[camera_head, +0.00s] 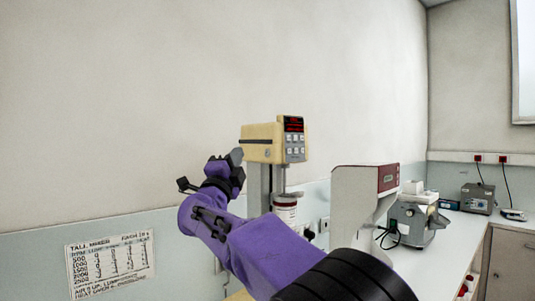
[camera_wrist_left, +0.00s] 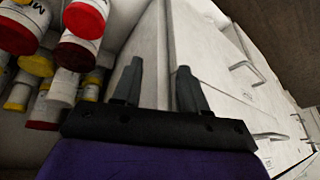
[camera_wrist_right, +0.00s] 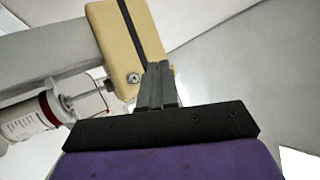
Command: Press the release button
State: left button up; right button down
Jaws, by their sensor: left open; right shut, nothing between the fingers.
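The cream mill head (camera_head: 262,142) sits on a grey column, with a red-lit display and keypad (camera_head: 293,138) on its front. A small round silver button (camera_wrist_right: 133,77) shows on the cream housing (camera_wrist_right: 118,38) in the right wrist view. It may be the release button; no label is readable. My right gripper (camera_head: 236,157) is shut and empty, left of the mill head. In the right wrist view its fingertips (camera_wrist_right: 158,66) overlap the housing's edge, just right of the button; I cannot tell whether they touch. My left gripper (camera_wrist_left: 158,72) is open and empty, outside the head view.
A white vessel with a red band (camera_head: 285,210) hangs below the mill head. A white and red device (camera_head: 365,190) and a grey instrument (camera_head: 412,222) stand on the bench to the right. Several red- and yellow-capped jars (camera_wrist_left: 60,85) are close to my left gripper.

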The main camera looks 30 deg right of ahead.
aim_at(267, 153)
jog(key=w+d, duration=0.1)
jog(key=d, duration=0.5)
jog(key=shift+w+d+f, duration=0.15)
jog(key=shift+w+d, duration=0.15)
jog(key=shift+w, duration=0.05)
jog(key=shift+w+f, duration=0.1)
jog(key=shift+w, duration=0.05)
dwell(0.5)
jog(key=shift+d, duration=0.15)
dwell(0.9)
jog(key=shift+d, duration=0.3)
